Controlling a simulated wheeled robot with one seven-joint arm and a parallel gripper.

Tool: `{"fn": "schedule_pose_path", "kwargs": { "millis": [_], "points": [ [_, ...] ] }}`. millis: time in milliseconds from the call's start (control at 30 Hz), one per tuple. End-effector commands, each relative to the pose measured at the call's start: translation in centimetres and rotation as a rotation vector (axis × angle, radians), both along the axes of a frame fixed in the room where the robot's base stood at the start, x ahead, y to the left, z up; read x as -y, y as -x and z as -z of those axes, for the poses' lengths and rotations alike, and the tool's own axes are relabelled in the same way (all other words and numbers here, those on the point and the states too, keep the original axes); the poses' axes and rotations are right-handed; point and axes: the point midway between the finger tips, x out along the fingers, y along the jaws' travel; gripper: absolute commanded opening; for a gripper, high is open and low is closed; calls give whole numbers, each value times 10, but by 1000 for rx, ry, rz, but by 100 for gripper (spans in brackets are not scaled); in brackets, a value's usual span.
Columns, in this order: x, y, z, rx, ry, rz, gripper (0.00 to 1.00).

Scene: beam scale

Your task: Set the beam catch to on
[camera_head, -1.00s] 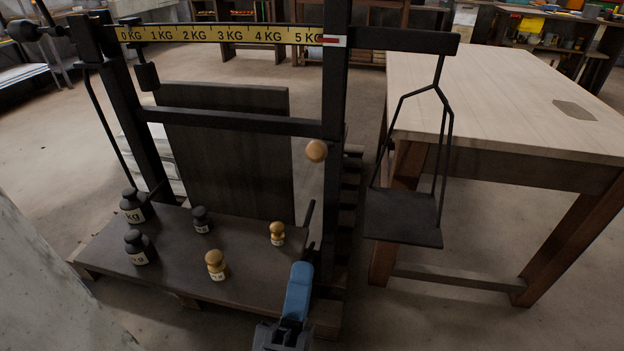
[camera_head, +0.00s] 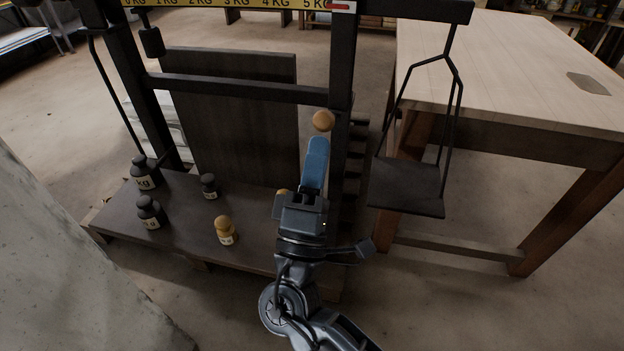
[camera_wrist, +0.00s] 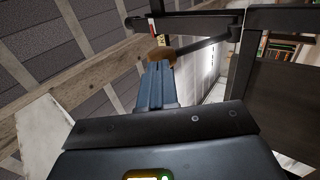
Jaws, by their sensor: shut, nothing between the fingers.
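The beam scale stands ahead of me, with its yellow kilogram beam (camera_head: 225,4) cut by the top edge of the head view. A round wooden knob (camera_head: 323,121) sits on the scale's right post (camera_head: 341,75); I take it for the catch's handle. The knob also shows in the wrist view (camera_wrist: 162,56), just beyond my fingertips. My gripper (camera_head: 317,142), with blue fingers, is shut and empty, pointing up just below the knob. I cannot tell whether the fingertips touch it. The catch's setting cannot be read from here.
Black weights (camera_head: 151,212) and brass weights (camera_head: 226,230) stand on the scale's platform (camera_head: 185,235); one brass weight is mostly hidden behind my gripper. A hanging pan (camera_head: 407,187) is right of the post, beside a wooden table (camera_head: 500,70). A concrete block (camera_head: 60,270) is at left.

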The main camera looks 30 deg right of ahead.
Motion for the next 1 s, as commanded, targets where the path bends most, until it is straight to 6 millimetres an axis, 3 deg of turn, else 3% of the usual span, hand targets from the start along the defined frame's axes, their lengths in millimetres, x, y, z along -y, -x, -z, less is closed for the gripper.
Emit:
{"fn": "schedule_pose_path", "kwargs": {
  "millis": [667, 1000],
  "points": [
    [5, -5, -10, -12, -12, -1, 0],
    [8, -10, -38, -121, -102, 0, 0]
  ]
}}
